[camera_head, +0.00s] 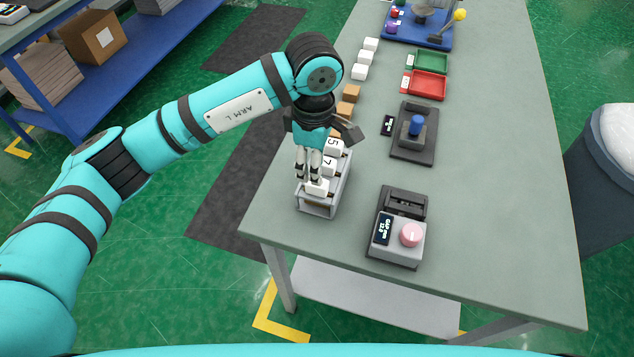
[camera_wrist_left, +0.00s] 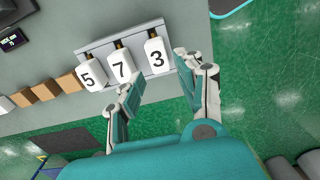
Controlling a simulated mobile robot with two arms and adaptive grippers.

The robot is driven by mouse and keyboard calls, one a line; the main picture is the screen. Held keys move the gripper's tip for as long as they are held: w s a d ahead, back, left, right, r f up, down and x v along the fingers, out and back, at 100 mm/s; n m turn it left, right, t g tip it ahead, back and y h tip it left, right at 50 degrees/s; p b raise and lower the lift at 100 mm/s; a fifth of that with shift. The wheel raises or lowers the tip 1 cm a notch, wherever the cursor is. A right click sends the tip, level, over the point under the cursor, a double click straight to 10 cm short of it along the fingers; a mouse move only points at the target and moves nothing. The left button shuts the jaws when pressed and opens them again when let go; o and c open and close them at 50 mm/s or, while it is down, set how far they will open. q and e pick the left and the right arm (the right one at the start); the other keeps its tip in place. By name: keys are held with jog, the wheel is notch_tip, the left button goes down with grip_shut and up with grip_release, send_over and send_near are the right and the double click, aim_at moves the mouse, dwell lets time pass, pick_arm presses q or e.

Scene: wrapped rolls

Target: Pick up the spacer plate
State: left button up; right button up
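The spacer plates are likely the white numbered pieces, marked 5 (camera_head: 333,147), 7 (camera_head: 327,165) and 3 (camera_head: 316,187), standing in a row in a grey rack (camera_head: 319,209) near the table's left edge. All three numbers show in the left wrist view: 5 (camera_wrist_left: 89,78), 7 (camera_wrist_left: 121,66) and 3 (camera_wrist_left: 156,56). My left gripper (camera_wrist_left: 159,78) is open, its fingertips spread to either side of the piece marked 3, with small gaps showing. In the head view the left gripper (camera_head: 314,178) points down at the rack's near end. My right gripper is not in view.
A grey device with a pink knob and small display (camera_head: 398,239) stands right of the rack. Behind it is a dark fixture with a blue knob (camera_head: 415,133). Red (camera_head: 427,86) and green (camera_head: 429,62) trays lie farther back. The table's right side is clear.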

aim_at(317, 194)
pick_arm(q)
jog(key=shift+f, duration=0.55)
jog(key=shift+d+f+p, duration=0.1)
jog(key=shift+f+p, duration=0.25)
jog(key=shift+p, duration=0.1)
notch_tip(317, 194, down, 4)
jog(key=shift+d+r+p, duration=0.15)
jog(key=shift+r+p, duration=0.05)
jog(key=shift+p, duration=0.7)
jog(key=shift+f, duration=0.45)
grip_shut()
